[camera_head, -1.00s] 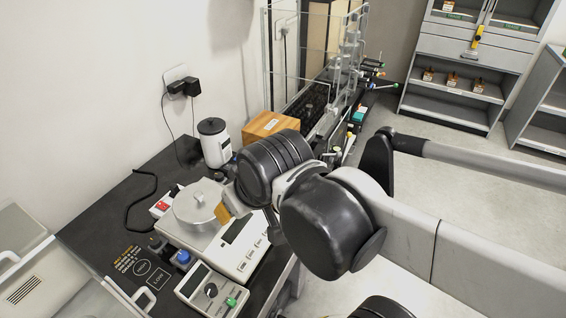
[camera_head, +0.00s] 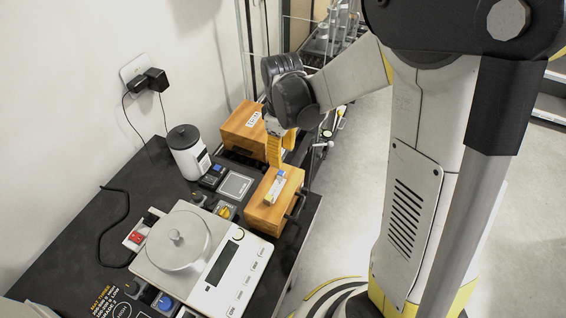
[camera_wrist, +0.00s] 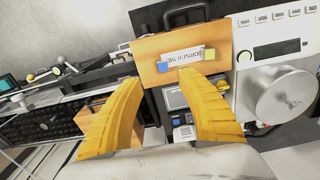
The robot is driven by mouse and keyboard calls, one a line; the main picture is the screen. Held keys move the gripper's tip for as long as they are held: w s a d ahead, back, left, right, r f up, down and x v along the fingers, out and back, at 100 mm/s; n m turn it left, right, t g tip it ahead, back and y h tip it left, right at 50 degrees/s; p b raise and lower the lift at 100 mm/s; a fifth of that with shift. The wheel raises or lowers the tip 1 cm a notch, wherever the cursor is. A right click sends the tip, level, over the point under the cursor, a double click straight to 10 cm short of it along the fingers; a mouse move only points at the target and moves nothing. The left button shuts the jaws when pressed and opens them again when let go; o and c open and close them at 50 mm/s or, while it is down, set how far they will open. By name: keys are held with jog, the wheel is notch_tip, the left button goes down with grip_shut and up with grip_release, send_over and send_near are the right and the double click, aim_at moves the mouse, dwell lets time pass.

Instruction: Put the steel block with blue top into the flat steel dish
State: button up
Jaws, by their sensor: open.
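A small block with a blue top (camera_head: 165,303) sits at the lower edge of the head view, in front of the scale; its sides are mostly hidden. A round steel pan with a knob (camera_head: 177,238) sits on the white scale, and it also shows at the right of the wrist view (camera_wrist: 286,97). I cannot tell whether this pan is the flat steel dish; no other dish shows clearly. My gripper (camera_head: 281,152) is open, its yellow fingers beside and above a wooden box. In the wrist view the gripper (camera_wrist: 158,82) has nothing between its fingers.
The labelled wooden box (camera_head: 262,213) with a handle stands near the table's right edge, and another wooden box (camera_head: 240,133) stands behind. Cables lie at left.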

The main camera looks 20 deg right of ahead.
aim_at(280, 173)
jog(key=f+b, duration=0.1)
jog(key=f, duration=0.2)
jog(key=f+b, duration=0.1)
jog(key=f, duration=0.4)
jog(key=shift+a+f+b, duration=0.3)
jog(key=shift+a+b, duration=0.05)
jog(key=shift+b, duration=0.05)
jog(key=shift+r, duration=0.1)
grip_shut()
